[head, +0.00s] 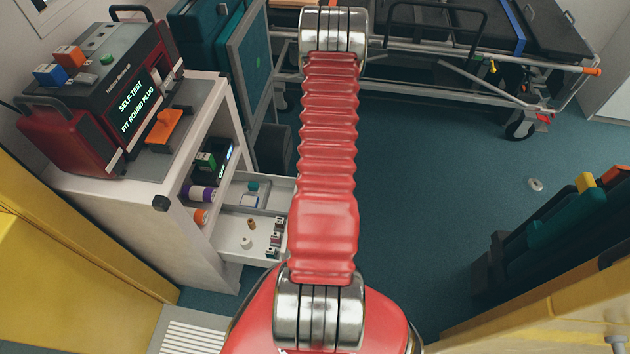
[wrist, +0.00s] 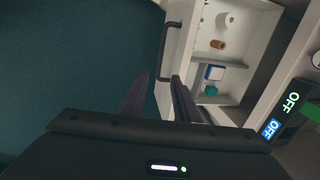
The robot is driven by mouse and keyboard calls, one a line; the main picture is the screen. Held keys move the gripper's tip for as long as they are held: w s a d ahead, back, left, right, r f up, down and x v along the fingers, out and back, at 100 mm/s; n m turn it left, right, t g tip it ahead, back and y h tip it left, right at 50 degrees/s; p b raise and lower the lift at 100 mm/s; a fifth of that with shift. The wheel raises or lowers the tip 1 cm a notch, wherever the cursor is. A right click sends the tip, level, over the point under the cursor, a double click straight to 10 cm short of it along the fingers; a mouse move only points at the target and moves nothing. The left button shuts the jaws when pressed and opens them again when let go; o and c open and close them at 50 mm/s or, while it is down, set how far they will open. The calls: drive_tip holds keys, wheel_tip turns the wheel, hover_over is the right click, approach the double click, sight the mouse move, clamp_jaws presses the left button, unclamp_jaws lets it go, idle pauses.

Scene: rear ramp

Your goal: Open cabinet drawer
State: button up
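The white cabinet (head: 190,235) stands at the left in the head view. Its drawer (head: 232,232) is pulled out, with its inside and small contents showing; my arm covers its right end. In the wrist view the open drawer (wrist: 235,75) is at upper right, and its dark bar handle (wrist: 167,48) runs along the front panel. My gripper (wrist: 160,76) has its two fingers apart, with the handle's lower end at the gap between the fingertips. I cannot tell whether they touch it. The gripper is hidden in the head view.
A red and black device (head: 110,95) sits on the cabinet top. A stretcher (head: 450,60) stands at the back, and a teal case (head: 555,225) at the right. Yellow panels (head: 75,270) flank the near left. The dark teal floor (head: 420,180) is mostly clear in the middle.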

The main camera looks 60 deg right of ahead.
drive_tip(key=shift+s+d+r, duration=0.1)
drive_tip(key=shift+s+r, duration=0.1)
drive_tip(key=shift+r, duration=0.75)
drive_tip(key=shift+s+d+r, duration=0.1)
drive_tip(key=shift+s+r, duration=0.05)
drive_tip(key=shift+r, duration=0.8)
drive_tip(key=shift+a+f, duration=0.1)
drive_tip(key=shift+f, duration=0.1)
wheel_tip(320, 180, down, 10)
drive_tip(key=w, duration=0.1)
drive_tip(key=shift+w+a+r, duration=0.15)
drive_tip(key=shift+w+a, duration=0.2)
drive_tip(key=shift+w, duration=0.05)
drive_tip(key=shift+r, duration=0.1)
drive_tip(key=shift+s+r, duration=0.9)
drive_tip(key=shift+r, duration=4.05)
wheel_tip(320, 180, down, 14)
drive_tip(key=w, duration=0.2)
drive_tip(key=shift+w+a, duration=0.15)
drive_tip(key=shift+w, duration=0.05)
drive_tip(key=shift+r, duration=0.2)
